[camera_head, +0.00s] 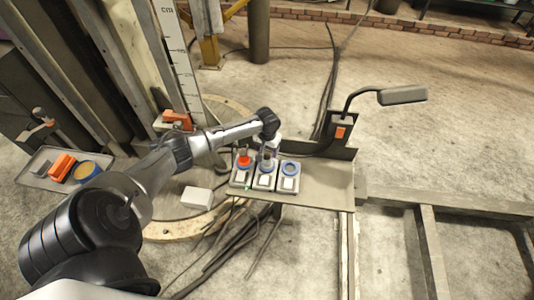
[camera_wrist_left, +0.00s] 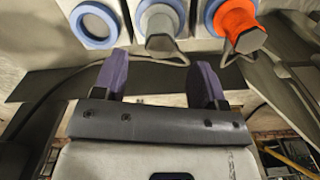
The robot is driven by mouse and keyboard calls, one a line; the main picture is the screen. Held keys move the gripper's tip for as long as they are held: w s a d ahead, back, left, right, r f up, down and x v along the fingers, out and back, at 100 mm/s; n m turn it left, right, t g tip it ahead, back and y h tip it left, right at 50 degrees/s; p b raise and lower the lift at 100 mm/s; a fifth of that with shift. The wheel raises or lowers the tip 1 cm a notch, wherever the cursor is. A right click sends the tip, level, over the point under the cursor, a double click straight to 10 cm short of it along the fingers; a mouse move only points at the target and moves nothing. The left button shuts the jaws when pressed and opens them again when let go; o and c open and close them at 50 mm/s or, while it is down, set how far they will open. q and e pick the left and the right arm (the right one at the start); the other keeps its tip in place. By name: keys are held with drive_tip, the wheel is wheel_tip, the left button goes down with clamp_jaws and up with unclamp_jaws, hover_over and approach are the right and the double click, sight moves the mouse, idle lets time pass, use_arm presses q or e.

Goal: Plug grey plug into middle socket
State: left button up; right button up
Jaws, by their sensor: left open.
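The grey plug (camera_head: 267,162) sits in the middle socket of a row of three on a small shelf. In the left wrist view the grey plug (camera_wrist_left: 160,28) shows inside a blue ring, the middle socket (camera_wrist_left: 147,8). I cannot tell how deep it is seated. My left gripper (camera_head: 268,144) is over the sockets. In the wrist view its two fingers are open (camera_wrist_left: 160,65) and apart, lined up with the grey plug on either side, with nothing held between them. My right gripper is not in view.
An orange plug (camera_head: 244,161) stands in the left socket. The right socket (camera_head: 290,168) is empty. A lamp (camera_head: 402,95) on a bent arm rises behind the shelf (camera_head: 325,180), whose right part is clear. A tray (camera_head: 45,180) with an orange item lies far left.

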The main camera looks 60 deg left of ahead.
sight(267, 156)
use_arm(q)
wheel_tip(267, 156, up, 9)
drive_tip(key=p, duration=0.2)
idle(0.6)
